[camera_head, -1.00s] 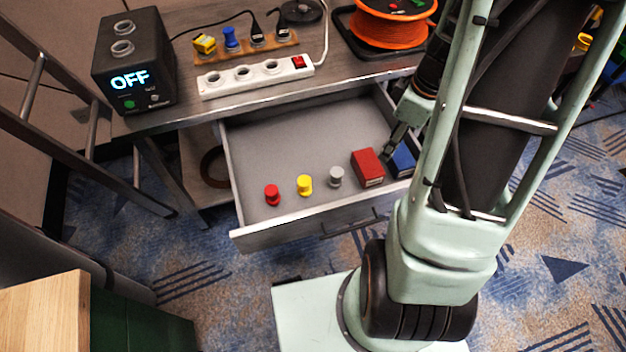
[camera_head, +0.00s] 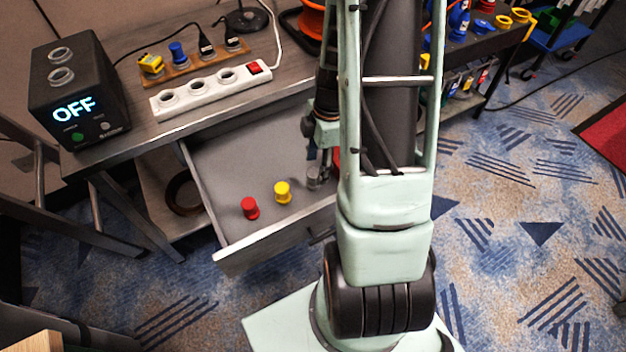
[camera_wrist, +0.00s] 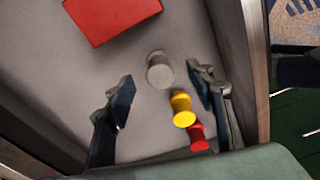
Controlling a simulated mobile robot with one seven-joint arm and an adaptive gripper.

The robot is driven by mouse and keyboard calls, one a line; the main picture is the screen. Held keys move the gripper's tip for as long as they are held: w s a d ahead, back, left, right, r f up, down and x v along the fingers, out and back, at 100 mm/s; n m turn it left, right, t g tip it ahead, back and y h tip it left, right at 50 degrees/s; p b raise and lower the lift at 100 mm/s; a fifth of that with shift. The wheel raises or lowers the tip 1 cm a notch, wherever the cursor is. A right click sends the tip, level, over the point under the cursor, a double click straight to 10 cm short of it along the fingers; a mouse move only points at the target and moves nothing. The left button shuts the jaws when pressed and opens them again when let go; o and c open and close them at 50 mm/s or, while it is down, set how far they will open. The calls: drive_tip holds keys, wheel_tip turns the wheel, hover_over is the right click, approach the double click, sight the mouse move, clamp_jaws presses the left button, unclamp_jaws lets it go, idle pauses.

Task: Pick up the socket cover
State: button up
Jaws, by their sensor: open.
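Three small round covers stand in the open drawer: a grey one (camera_wrist: 160,72), a yellow one (camera_wrist: 181,108) and a red one (camera_wrist: 198,138). The yellow (camera_head: 282,192) and red (camera_head: 250,208) ones also show in the head view; the grey one is largely hidden there by the gripper. My gripper (camera_wrist: 161,80) is open and empty. In the wrist view the grey cover lies between and just beyond its fingertips, with no finger touching it. The yellow cover is near the right finger. In the head view my gripper (camera_head: 319,165) hangs low over the drawer's right part.
A red box (camera_wrist: 112,15) lies in the drawer (camera_head: 232,163) near the grey cover. Drawer walls surround the covers. On the desk above are a white power strip (camera_head: 208,90) and a black box reading OFF (camera_head: 78,95).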

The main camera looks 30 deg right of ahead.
sight(314, 173)
drive_tip(key=f, duration=0.2)
drive_tip(key=a+f, duration=0.1)
drive_tip(key=f, duration=0.2)
drive_tip(key=shift+w+b, duration=0.1)
drive_tip(key=shift+b, duration=0.25)
drive_tip(key=c, duration=0.9)
